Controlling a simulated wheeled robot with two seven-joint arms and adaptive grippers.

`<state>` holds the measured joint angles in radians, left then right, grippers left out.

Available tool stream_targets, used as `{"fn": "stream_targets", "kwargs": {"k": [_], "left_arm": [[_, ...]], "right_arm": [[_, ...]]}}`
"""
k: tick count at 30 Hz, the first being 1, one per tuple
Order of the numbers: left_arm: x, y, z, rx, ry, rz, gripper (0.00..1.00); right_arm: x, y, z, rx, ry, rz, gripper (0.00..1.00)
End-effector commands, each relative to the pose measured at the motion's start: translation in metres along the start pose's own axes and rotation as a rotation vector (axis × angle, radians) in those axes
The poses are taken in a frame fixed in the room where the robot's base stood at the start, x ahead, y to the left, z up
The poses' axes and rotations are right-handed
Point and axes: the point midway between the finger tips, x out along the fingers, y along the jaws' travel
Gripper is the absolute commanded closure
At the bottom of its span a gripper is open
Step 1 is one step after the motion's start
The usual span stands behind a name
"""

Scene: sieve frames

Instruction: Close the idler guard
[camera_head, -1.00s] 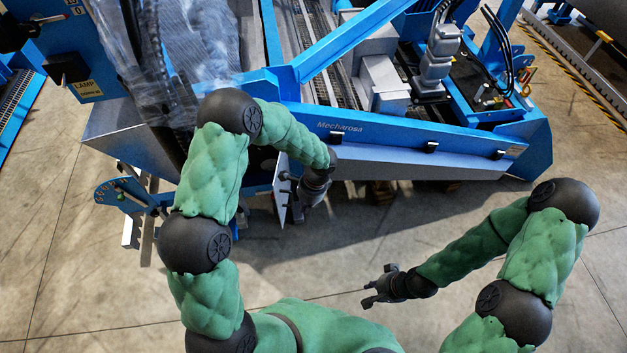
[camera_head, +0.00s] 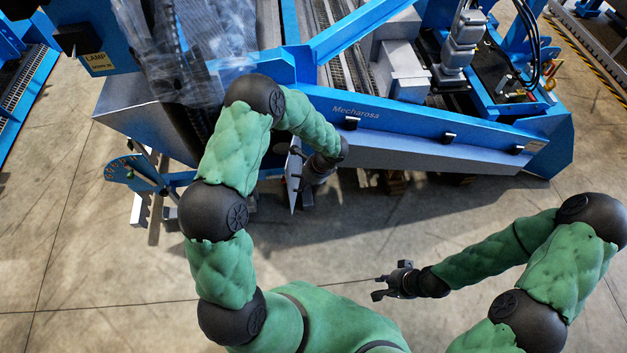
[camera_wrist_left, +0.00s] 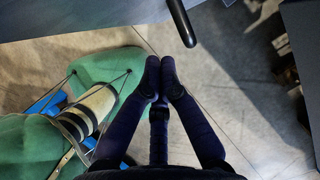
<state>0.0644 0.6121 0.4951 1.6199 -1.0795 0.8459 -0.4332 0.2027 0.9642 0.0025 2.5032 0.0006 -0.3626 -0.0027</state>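A pale grey panel, which looks like the idler guard (camera_head: 294,178), stands out from the machine's near side beside my left gripper, seen nearly edge-on in the head view. In the left wrist view a grey panel (camera_wrist_left: 70,15) fills the upper left, with a black bar handle (camera_wrist_left: 181,20) at its edge. My left gripper (camera_wrist_left: 160,68) has its fingertips together with nothing visible between them, and the handle is just beyond the tips. In the head view my left gripper (camera_head: 318,172) is dark and partly hidden by its arm. My right gripper (camera_head: 378,288) is open and empty over the floor.
The blue machine (camera_head: 420,125) fills the top, with a long lower beam carrying black latches. A blue bracket with a dial (camera_head: 128,172) juts out at left. Plastic sheeting (camera_head: 205,50) hangs above. The concrete floor in front is clear.

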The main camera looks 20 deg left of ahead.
Motion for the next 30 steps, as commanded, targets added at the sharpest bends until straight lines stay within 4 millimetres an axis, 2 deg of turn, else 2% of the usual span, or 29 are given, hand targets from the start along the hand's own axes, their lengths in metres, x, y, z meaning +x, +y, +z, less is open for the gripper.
{"fn": "stream_targets", "kwargs": {"k": [3, 7, 22, 30], "left_arm": [[0.005, -0.001, 0.014, -0.002, 0.000, -0.002, 1.00], [0.007, -0.001, 0.023, -0.002, 0.000, -0.002, 1.00], [0.008, -0.001, 0.026, 0.004, 0.000, -0.003, 1.00], [0.013, 0.001, 0.036, 0.051, 0.001, -0.022, 1.00]], "right_arm": [[0.004, 0.001, 0.000, 0.000, 0.000, 0.000, 0.70], [0.005, 0.002, 0.000, 0.000, 0.000, 0.000, 0.70], [0.005, 0.002, 0.000, 0.000, 0.000, 0.000, 0.70], [0.006, 0.002, 0.000, 0.000, 0.000, 0.000, 0.70]]}}
